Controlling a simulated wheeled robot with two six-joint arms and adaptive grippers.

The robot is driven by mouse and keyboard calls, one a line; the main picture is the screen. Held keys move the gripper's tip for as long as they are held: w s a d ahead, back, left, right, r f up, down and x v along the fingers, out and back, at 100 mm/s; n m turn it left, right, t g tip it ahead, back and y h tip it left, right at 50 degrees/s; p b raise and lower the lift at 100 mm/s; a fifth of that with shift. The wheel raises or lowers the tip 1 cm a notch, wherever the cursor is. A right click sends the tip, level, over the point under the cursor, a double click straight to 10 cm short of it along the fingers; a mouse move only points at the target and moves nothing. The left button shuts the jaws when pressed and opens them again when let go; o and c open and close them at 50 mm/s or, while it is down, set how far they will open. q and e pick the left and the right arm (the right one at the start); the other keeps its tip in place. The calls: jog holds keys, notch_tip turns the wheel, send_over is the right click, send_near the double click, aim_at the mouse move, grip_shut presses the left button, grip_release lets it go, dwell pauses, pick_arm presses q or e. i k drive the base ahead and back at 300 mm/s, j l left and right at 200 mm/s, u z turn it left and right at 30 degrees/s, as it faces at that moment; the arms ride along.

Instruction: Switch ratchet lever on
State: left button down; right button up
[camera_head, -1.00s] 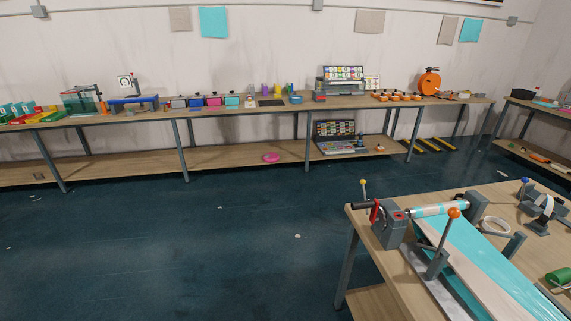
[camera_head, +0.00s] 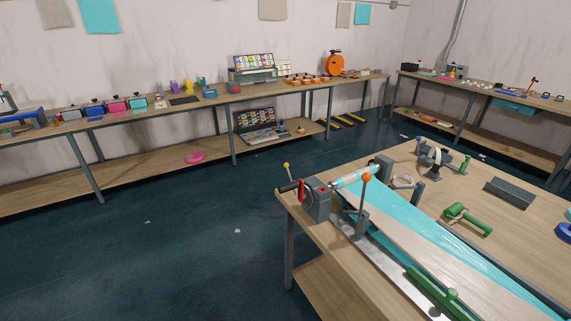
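No label marks the ratchet lever, so I cannot tell for sure which lever it is. On the near table, a grey winding block (camera_head: 317,203) carries a red part (camera_head: 302,190) and a black handle (camera_head: 288,187). A thinner lever with a yellow ball (camera_head: 286,166) stands behind the handle. A roller with teal film (camera_head: 355,178) runs from the block to a second grey support. Neither of my grippers is in view.
The near table (camera_head: 520,241) also holds a green-handled tool (camera_head: 467,218), a grey angled block (camera_head: 510,191) and a green clamp (camera_head: 440,290) along the sheet. A long bench (camera_head: 150,118) lines the back wall. The dark floor (camera_head: 190,260) left of the table is mostly clear.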

aim_at(287, 165)
jog(key=i+j+z, duration=0.1)
jog(key=z, duration=0.3)
jog(key=i+j+z, duration=0.1)
jog(key=j+z, duration=0.15)
jog(key=z, duration=0.15)
jog(key=i+j+z, duration=0.35)
jog(key=j, duration=1.3)
jog(key=j+z, duration=0.4)
jog(key=j, duration=3.15)
